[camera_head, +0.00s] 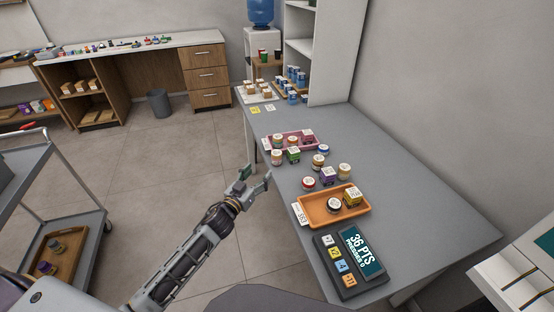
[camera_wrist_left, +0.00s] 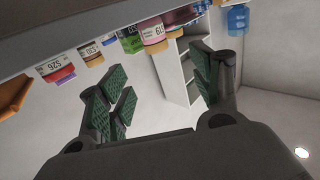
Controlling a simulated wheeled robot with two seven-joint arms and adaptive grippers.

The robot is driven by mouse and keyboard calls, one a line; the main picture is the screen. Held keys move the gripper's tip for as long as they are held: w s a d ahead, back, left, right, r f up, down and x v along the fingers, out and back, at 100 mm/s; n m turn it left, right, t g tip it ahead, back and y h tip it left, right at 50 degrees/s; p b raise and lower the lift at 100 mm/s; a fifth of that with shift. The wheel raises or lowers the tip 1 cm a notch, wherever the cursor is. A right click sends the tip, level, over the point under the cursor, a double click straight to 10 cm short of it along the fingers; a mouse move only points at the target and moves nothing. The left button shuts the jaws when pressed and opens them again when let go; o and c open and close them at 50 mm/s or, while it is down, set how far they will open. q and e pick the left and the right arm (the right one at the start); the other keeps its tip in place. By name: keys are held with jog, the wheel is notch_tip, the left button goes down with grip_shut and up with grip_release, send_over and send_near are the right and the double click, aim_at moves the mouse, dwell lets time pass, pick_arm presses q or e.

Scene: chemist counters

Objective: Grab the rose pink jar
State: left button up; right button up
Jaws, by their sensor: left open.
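Several small jars stand on the grey counter (camera_head: 400,180). A reddish-pink jar (camera_head: 309,183) stands just behind the orange tray; a jar with an orange-pink body (camera_head: 277,157) stands at the counter's left edge, by the pink tray. I cannot tell for sure which is the rose pink one. In the left wrist view, tilted, a reddish-pink jar (camera_wrist_left: 60,75) is at upper left and an orange-pink jar (camera_wrist_left: 152,35) at top centre. My left gripper (camera_head: 256,180) is open and empty, left of the counter edge, apart from the jars. My right gripper is out of view.
An orange tray (camera_head: 312,216) holds a dark-lidded jar and a yellow box. A pink tray (camera_head: 270,141) lies farther back. A green box (camera_head: 293,155) and a purple box (camera_head: 328,176) stand among the jars. A keypad display (camera_head: 350,262) is at the front. The counter's right side is clear.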

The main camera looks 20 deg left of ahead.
aim_at(274, 156)
pick_arm(q)
jog(key=shift+w+d, duration=0.1)
jog(key=shift+w+d, duration=0.3)
jog(key=shift+w, duration=1.05)
jog(key=shift+w+d, duration=0.25)
jog(key=shift+w, duration=1.1)
jog(key=shift+w+d, duration=0.3)
jog(key=shift+w, duration=1.15)
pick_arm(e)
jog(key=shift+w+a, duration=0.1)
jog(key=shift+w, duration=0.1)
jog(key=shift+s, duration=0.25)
pick_arm(q)
jog(key=shift+w+d, duration=0.35)
jog(key=shift+w, duration=0.55)
jog(key=shift+w+d, duration=0.15)
jog(key=shift+w, duration=0.45)
jog(key=shift+w+d, duration=0.15)
jog(key=shift+w, duration=0.45)
jog(key=shift+w+d, duration=0.1)
jog(key=shift+w, duration=0.3)
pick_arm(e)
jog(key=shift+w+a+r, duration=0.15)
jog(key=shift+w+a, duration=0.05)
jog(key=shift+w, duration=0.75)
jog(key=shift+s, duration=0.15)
